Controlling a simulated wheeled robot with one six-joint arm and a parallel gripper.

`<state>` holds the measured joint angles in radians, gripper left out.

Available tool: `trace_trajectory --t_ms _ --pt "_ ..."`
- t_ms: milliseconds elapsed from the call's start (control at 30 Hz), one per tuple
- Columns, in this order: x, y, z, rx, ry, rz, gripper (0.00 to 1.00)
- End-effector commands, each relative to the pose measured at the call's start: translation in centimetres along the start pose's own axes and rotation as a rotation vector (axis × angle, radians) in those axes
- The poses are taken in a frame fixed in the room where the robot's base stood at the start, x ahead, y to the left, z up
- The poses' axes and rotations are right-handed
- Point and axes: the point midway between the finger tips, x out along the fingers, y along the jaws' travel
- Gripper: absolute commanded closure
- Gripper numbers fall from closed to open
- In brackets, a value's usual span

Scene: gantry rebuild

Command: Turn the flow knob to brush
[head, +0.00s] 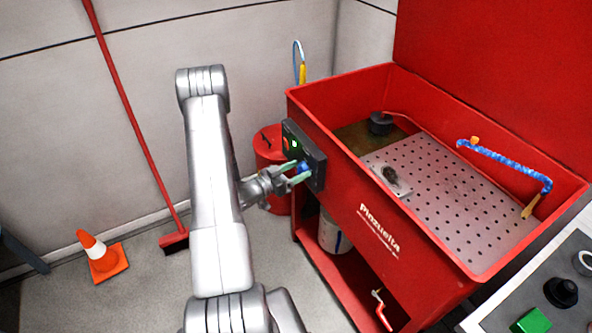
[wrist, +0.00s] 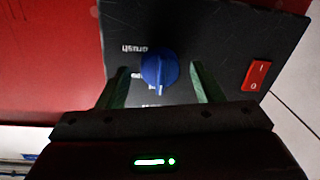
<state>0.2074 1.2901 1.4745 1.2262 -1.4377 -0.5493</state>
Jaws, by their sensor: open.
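The blue flow knob (wrist: 159,70) sits on a dark control panel (wrist: 215,35) in the wrist view, with the word "brush" printed beside it at upper left. Other printed marks near the knob are partly hidden. In the head view the panel (head: 317,172) is on the end of the red wash tub, and the knob (head: 304,167) shows between my fingers. My gripper (head: 298,174) is open at the panel. In the wrist view its green fingers (wrist: 160,88) stand on both sides of the knob, with visible gaps.
A red switch (wrist: 257,75) is on the panel right of the fingers. The red tub (head: 345,130) holds a perforated tray (head: 440,190) and a blue hose brush (head: 505,160). A red drum (head: 268,147) stands behind my gripper. An orange cone (head: 102,257) and a broom (head: 174,241) are at left.

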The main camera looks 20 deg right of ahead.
Motion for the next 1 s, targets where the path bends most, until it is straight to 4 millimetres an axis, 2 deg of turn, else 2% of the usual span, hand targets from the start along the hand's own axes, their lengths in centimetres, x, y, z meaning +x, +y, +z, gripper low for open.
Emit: trace_trajectory --t_ms 167,267,400,767,1000 --pt "0.00 0.00 0.01 0.000 0.000 0.000 0.40" --pt "-0.01 0.00 0.00 0.000 0.000 0.000 0.56" --pt "-0.02 0.01 0.00 0.000 0.000 0.001 0.83" --pt "-0.01 -0.07 0.29 0.048 0.005 0.002 0.84" --pt "0.01 -0.16 0.73 0.196 0.018 0.004 0.84"
